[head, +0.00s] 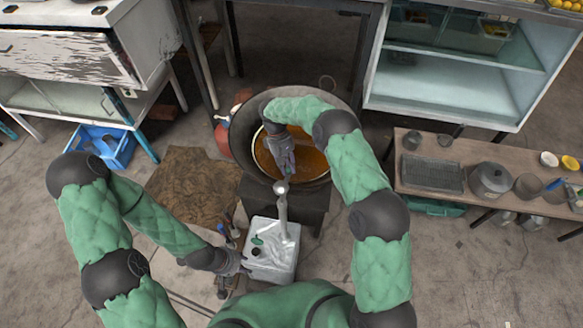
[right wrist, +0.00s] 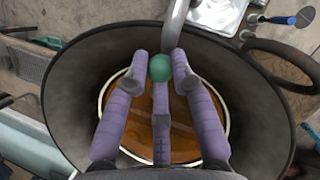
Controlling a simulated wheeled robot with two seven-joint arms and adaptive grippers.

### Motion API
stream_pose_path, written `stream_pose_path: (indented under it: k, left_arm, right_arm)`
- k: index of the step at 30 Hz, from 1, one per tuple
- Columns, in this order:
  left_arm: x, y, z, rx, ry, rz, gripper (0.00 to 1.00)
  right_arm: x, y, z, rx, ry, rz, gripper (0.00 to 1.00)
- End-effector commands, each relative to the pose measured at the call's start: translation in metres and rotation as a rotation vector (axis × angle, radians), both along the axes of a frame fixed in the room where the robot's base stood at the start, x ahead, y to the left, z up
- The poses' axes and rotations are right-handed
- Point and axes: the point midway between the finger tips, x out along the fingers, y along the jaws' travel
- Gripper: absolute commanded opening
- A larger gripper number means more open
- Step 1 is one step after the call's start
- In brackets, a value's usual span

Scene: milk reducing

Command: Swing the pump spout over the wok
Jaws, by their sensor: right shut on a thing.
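The wok (head: 336,98) is a large dark pan with brown liquid inside. A white container (head: 268,268) stands just below it in the head view, and the grey metal pump spout (head: 282,207) runs from it towards the wok. In the right wrist view the spout (right wrist: 176,22) comes in over the rim, and a green ball (right wrist: 159,67) shows by its end, above the wok opening. My right gripper (right wrist: 159,62) has its purple fingers closed around this ball; it also shows over the wok in the head view (head: 288,172). My left gripper (head: 240,264) is beside the container's left side; its fingers are unclear.
The wok sits on a dark stand (head: 312,213). A red tank (head: 222,138) is left of it. A wooden bench (head: 455,150) with a pot (head: 491,180) stands at the right. A blue crate (head: 112,143) is at the left. Tools lie beside the container.

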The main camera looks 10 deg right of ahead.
Motion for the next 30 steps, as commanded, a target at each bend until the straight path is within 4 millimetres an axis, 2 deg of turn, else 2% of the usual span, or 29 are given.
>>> stream_pose_path:
  k: [16,17,18,19,30]
  left_arm:
    - [0.0,0.0,-0.0004,0.0,0.0,0.0,0.4]
    - [0.0,0.0,-0.0004,0.0,0.0,0.0,0.4]
    - [0.0,0.0,-0.0004,0.0,0.0,0.0,0.4]
    - [0.0,0.0,-0.0004,0.0,0.0,0.0,0.4]
    - [0.0001,0.0,-0.0005,0.0,0.0,0.0,0.4]
  right_arm:
    - [-0.0021,0.0042,-0.0009,0.0,0.009,0.024,0.0]
    - [-0.002,0.0043,-0.0009,0.0,0.009,0.024,0.34]
    - [-0.002,0.0042,-0.0009,0.0,0.009,0.024,0.45]
    - [-0.0018,0.004,-0.0009,0.001,0.008,0.024,0.49]
    - [0.001,0.003,0.0018,0.0,0.002,0.022,0.49]
